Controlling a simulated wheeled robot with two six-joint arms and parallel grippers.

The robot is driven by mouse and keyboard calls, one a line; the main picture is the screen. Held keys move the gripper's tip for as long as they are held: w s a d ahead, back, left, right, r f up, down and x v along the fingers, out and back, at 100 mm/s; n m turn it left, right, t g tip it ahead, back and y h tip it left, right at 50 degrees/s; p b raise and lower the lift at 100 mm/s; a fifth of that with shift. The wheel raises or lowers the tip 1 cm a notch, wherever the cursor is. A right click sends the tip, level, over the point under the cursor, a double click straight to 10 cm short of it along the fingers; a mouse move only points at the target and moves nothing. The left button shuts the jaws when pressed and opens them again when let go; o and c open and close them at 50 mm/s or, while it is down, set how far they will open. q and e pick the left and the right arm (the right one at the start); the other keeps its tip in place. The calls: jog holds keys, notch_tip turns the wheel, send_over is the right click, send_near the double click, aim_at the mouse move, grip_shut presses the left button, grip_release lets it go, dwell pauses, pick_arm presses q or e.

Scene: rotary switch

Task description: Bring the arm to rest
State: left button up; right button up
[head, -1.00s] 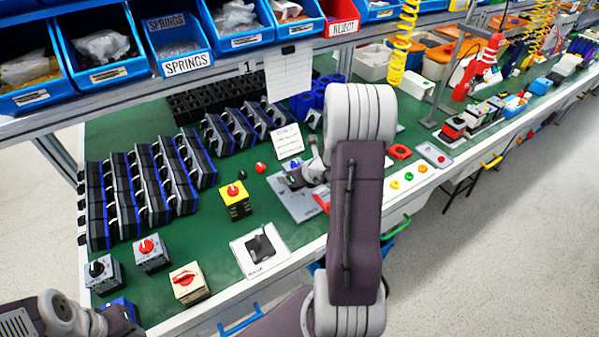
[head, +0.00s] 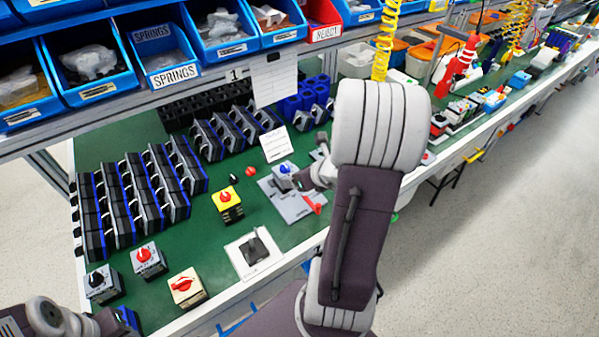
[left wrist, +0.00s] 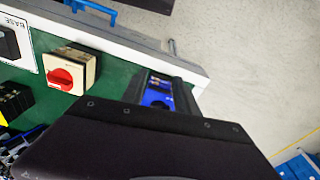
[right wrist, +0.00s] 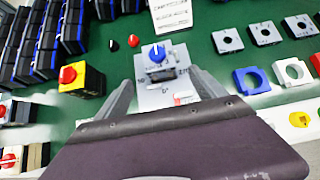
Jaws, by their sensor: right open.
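The rotary switch with a blue knob (head: 285,169) stands on a grey plate (head: 296,207) in the middle of the green bench. In the right wrist view the blue-knobbed switch (right wrist: 157,54) shows upright beyond the gap between my right fingers. My right gripper (right wrist: 162,88) is open with nothing between its fingers; in the head view it is largely hidden by its own arm, just right of the switch. My left arm shows at the lower left of the head view.
A yellow box with a red knob (head: 228,201), a red-handled switch (head: 187,287) and grey boxed switches (head: 148,261) stand on the bench's left half. Dark racked parts (head: 130,205) stand behind them. Blue bins (head: 95,55) hang above.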

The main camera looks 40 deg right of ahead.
jog(key=w+a+r+n+g+y+p, duration=0.1)
jog(key=a+r+n+y+p, duration=0.15)
jog(key=a+n, duration=0.55)
jog(key=w+a+r+n+g+y+p, duration=0.1)
jog(key=a+n+y, duration=0.2)
jog(key=a, duration=1)
jog(key=s+a+f+n+g+h+p, duration=0.15)
jog(key=s+a+n+g, duration=0.3)
jog(key=s+n, duration=0.85)
jog(key=w+d+f+n+g+h, duration=0.1)
jog(key=d+n, duration=0.5)
jog(key=n, duration=0.7)
jog(key=shift+w+d+h, duration=0.15)
jog(key=shift+w+h, duration=0.75)
